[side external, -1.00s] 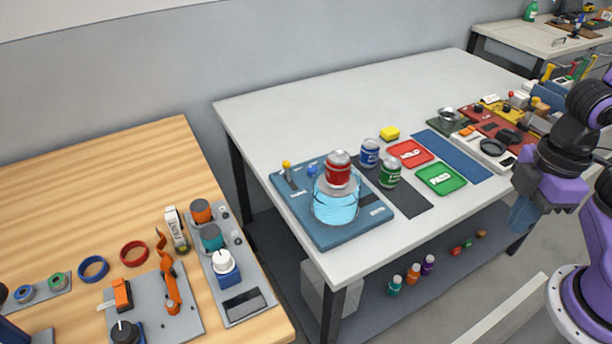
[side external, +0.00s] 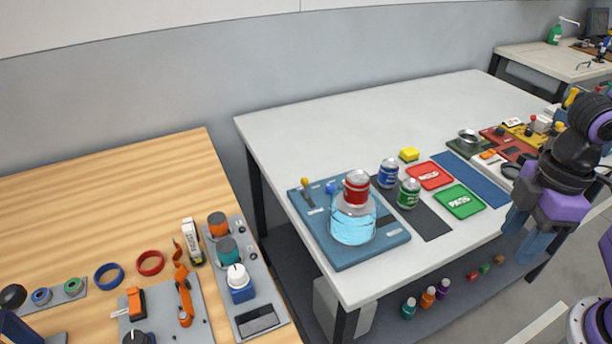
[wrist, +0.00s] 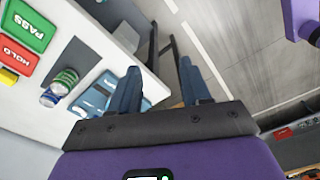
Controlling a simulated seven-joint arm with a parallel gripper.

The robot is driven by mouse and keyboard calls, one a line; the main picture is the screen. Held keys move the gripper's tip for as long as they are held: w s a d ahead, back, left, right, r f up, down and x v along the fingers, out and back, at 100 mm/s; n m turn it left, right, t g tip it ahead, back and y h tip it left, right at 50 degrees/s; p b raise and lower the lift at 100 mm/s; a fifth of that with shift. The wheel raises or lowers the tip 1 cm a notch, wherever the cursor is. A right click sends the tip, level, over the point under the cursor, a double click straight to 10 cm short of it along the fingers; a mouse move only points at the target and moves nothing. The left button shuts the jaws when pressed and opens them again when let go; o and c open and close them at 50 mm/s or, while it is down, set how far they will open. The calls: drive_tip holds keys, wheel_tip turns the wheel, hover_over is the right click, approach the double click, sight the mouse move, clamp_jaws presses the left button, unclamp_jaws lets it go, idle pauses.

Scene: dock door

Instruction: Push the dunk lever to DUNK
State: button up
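The dunk station is a blue board (side external: 338,261) at the front left corner of the white table. A lever with a yellow knob (side external: 306,184) stands at its back left; its label is too small to read. A clear tank of blue water (side external: 352,228) stands on the board, with a red can (side external: 356,187) at its top. My gripper (side external: 522,238) is off the table's right front side, far from the lever. In the wrist view my gripper (wrist: 160,82) has its two fingers apart, with nothing between them. The lever is not distinguishable there.
A blue can (side external: 388,173) and green can (side external: 408,194) stand right of the tank. Red HOLD (side external: 430,177) and green PASS (side external: 459,201) pads lie beyond, near a yellow block (side external: 409,154). A wooden table (side external: 110,217) with tools is at left. The white table's back is clear.

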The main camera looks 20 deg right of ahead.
drive_tip(key=w+a+r, duration=0.1)
drive_tip(key=w+a, duration=0.3)
drive_tip(key=w, duration=0.5)
drive_tip(key=w+a+r+m+t+y, duration=0.1)
drive_tip(key=w+a, duration=0.3)
drive_tip(key=w, duration=0.5)
drive_tip(key=w+a+r+m+t+y, duration=0.1)
drive_tip(key=w+a, duration=0.3)
drive_tip(key=w, duration=0.5)
drive_tip(key=shift+w, duration=0.35)
drive_tip(key=m+t, duration=0.1)
approach(306, 188)
drive_tip(key=x, duration=0.3)
drive_tip(key=w+x, duration=0.1)
drive_tip(key=x, duration=0.2)
drive_tip(key=shift+w+a+f, duration=0.1)
drive_tip(key=shift+w+a, duration=0.1)
drive_tip(key=shift+w, duration=0.05)
clamp_jaws()
